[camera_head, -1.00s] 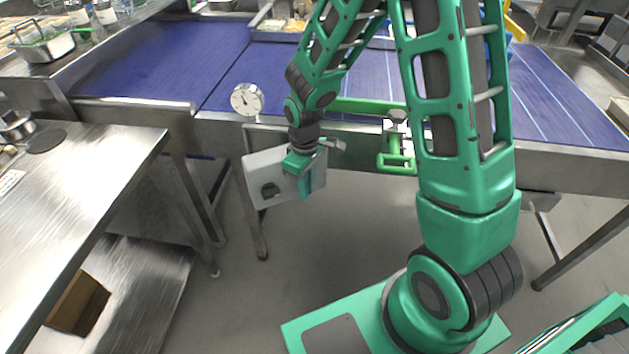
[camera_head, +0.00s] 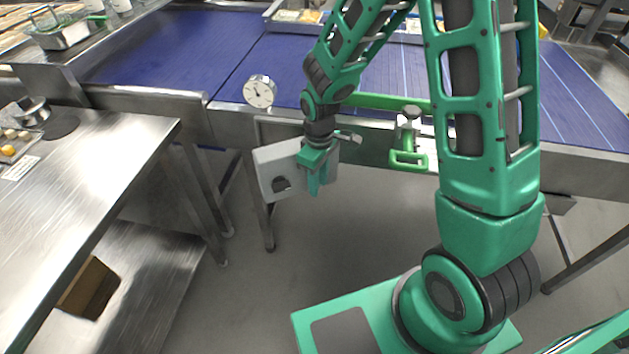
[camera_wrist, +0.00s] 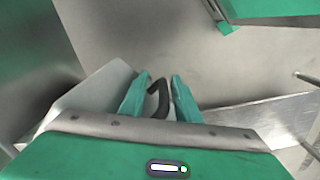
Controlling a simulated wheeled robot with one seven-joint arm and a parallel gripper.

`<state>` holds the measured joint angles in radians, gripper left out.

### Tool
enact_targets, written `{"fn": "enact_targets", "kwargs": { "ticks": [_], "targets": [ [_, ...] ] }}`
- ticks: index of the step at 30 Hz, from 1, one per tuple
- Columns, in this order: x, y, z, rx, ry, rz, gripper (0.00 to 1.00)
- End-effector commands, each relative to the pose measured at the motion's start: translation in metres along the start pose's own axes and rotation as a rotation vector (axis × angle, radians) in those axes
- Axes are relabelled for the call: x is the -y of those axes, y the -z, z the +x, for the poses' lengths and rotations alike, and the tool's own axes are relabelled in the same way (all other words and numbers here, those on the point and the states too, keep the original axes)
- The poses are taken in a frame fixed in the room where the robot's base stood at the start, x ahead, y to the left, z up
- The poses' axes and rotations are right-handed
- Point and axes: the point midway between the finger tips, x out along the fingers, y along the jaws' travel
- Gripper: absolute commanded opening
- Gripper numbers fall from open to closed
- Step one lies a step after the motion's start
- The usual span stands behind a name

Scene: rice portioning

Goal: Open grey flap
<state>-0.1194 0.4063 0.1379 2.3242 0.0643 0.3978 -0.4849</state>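The grey flap (camera_head: 270,163) is a light grey panel below the front edge of the blue-topped table in the head view. It has a dark spot low on its face. My gripper (camera_head: 314,184) hangs in front of its right part and hides some of it. In the wrist view, the two teal fingers (camera_wrist: 160,88) stand apart, with a dark curved handle (camera_wrist: 161,100) between them. Whether they touch the handle is unclear. A pale panel (camera_wrist: 92,92), apparently the flap, shows left of the fingers. How far the flap stands open is hard to tell.
A round dial (camera_head: 260,92) stands on the table edge above the flap. A green bracket (camera_head: 408,158) hangs to the right. A steel bench (camera_head: 85,190) stands at the left with a cardboard box (camera_head: 90,289) on its lower shelf. The floor below the flap is clear.

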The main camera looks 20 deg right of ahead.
Motion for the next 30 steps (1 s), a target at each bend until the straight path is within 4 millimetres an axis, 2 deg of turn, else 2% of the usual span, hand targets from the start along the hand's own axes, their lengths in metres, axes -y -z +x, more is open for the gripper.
{"fn": "enact_targets", "kwargs": {
  "ticks": [4, 8, 21, 25, 30],
  "targets": [
    [0.001, 0.000, -0.004, 0.000, 0.000, -0.001, 0.30],
    [0.000, 0.001, -0.018, -0.002, 0.000, -0.001, 0.30],
    [-0.003, 0.003, -0.092, -0.002, -0.001, 0.001, 0.30],
    [-0.003, 0.003, -0.103, 0.000, 0.000, 0.001, 0.30],
    [-0.003, 0.003, -0.107, 0.001, 0.000, 0.001, 0.30]
  ]
}}
